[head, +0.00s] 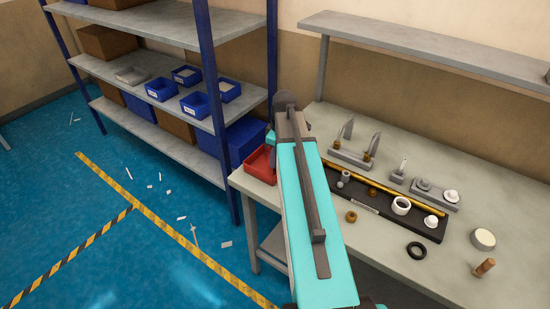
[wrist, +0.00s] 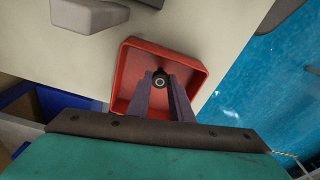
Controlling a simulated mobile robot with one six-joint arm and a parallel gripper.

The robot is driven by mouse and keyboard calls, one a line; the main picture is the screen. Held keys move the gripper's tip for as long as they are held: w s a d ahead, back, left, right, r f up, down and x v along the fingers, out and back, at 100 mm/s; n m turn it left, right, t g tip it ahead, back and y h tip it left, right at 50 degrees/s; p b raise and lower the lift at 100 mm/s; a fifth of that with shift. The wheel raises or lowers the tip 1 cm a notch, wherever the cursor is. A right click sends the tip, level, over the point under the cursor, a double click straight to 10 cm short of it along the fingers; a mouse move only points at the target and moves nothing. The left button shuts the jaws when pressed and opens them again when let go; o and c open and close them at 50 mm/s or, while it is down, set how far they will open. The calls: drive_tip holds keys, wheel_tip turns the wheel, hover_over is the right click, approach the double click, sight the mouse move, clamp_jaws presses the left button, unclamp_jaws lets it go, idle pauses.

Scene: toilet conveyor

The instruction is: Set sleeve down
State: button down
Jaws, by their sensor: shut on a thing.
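The sleeve (wrist: 160,80) shows end-on in the wrist view as a small dark round piece with a pale ring. My gripper (wrist: 164,86) is shut on it, one finger on each side. The sleeve is over the inside of a red square tray (wrist: 133,60); I cannot tell whether it touches the tray's floor. In the head view the red tray (head: 257,166) sits at the left end of the workbench, partly behind my arm. My arm hides the fingers and the sleeve there.
The workbench (head: 385,245) carries a black tray (head: 375,203) with parts, a brass rod (head: 345,186), a black ring (head: 416,251) and metal fixtures. A blue-post shelf (head: 213,100) with bins stands close to the left. Tray walls surround my fingers.

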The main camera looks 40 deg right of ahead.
drive_tip(key=shift+f, duration=0.2)
drive_tip(key=c, duration=1.6)
unclamp_jaws()
drive_tip(key=shift+r, duration=0.25)
drive_tip(key=shift+s+d+r+b, duration=0.2)
drive_tip(key=shift+r+b, duration=0.2)
drive_tip(key=shift+r, duration=1.55)
drive_tip(key=shift+s+d+r+b, duration=0.15)
drive_tip(key=shift+r+b, duration=0.3)
drive_tip(key=shift+r, duration=1.55)
drive_tip(key=shift+s+d+r+b, duration=0.1)
drive_tip(key=shift+s+r+b, duration=0.25)
drive_tip(key=shift+r, duration=1.6)
drive_tip(key=shift+w+r, duration=0.1)
drive_tip(key=shift+r, duration=0.05)
